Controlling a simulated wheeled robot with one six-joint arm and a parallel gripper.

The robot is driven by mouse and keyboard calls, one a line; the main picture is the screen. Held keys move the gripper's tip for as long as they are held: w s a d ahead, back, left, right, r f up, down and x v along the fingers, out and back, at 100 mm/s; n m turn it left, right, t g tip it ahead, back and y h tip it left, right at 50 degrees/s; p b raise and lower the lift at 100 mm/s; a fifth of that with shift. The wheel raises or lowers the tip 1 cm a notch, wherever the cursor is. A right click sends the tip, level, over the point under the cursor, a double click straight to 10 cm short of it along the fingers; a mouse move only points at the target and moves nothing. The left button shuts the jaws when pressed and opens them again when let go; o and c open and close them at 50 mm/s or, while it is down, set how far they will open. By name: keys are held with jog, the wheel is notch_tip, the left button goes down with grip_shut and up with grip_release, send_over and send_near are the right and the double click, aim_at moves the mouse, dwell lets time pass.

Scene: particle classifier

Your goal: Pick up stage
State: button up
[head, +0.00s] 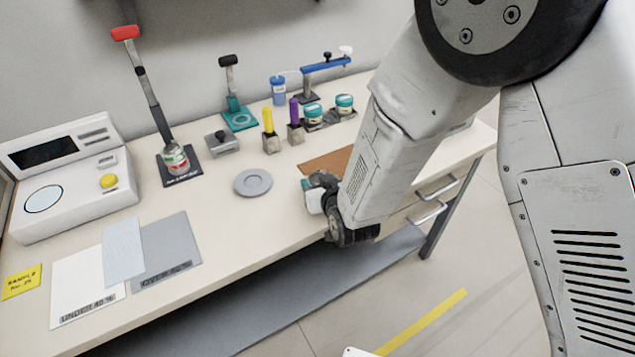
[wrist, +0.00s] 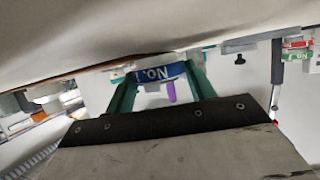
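A ring-shaped part with a blue band reading "NO.1", likely the stage (wrist: 160,73), shows upside down in the wrist view. It lies just beyond and between the green fingertips of my gripper (wrist: 162,84), by the brown mat's edge. The fingers are apart, and I see no clear grip on the part. In the head view my gripper (head: 316,192) is low at the table's front edge, beside the brown mat (head: 328,161). There my arm hides most of the fingers and the blue-banded part.
A grey disc (head: 253,182) lies left of my gripper. A red-handled press (head: 155,100) holds a small labelled stack. Yellow (head: 268,121) and purple (head: 294,111) tools and teal-lidded jars (head: 344,103) stand behind. A white scale (head: 68,178) stands far left.

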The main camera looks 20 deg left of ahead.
jog(key=c, duration=0.4)
jog(key=shift+r, duration=0.1)
